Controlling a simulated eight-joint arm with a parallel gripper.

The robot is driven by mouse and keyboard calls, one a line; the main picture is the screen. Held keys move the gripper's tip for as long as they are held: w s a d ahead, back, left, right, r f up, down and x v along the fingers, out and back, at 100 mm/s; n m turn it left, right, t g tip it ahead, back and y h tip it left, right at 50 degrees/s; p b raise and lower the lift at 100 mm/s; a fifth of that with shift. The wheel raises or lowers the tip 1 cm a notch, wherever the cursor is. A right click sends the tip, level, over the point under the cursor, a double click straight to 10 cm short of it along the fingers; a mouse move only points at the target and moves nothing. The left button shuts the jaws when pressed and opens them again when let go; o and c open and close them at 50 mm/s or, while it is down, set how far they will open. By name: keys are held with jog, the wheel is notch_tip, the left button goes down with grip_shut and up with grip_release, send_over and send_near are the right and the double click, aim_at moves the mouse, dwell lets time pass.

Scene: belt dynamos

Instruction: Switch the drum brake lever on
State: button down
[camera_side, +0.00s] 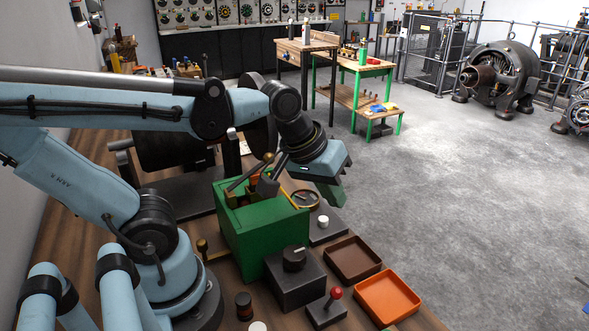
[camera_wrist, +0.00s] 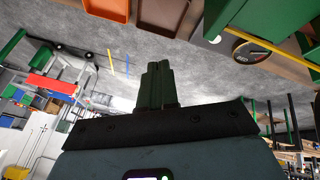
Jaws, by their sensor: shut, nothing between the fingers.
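The green box (camera_side: 262,235) stands on the wooden bench. A dark lever (camera_side: 245,178) with a brass ball end slants up to the right over its top. A short brass-knobbed handle (camera_side: 202,246) sticks out at its left side. A red-knobbed lever (camera_side: 336,294) stands on a dark base in front. I cannot tell which of these is the drum brake lever. My gripper (camera_side: 335,195) is right of the green box's top, apart from the levers. Its green fingers are together and empty in the wrist view (camera_wrist: 159,68). The wrist view shows no lever clearly.
A dark drum (camera_side: 172,148) stands behind the green box. A black knob box (camera_side: 295,280), a brown tray (camera_side: 354,259) and an orange tray (camera_side: 387,297) are at the front right. Open floor lies right of the bench.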

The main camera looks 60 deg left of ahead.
jog(key=s+d+r+m+g+h, duration=0.25)
jog(key=r+m+g+h, duration=0.2)
jog(key=m, duration=0.75)
send_over(331, 300)
jog(key=w+a, duration=0.1)
jog(key=a, duration=0.1)
jog(key=shift+g, duration=0.25)
jog(key=shift+w+f, duration=0.2)
jog(key=shift+f, duration=5.2)
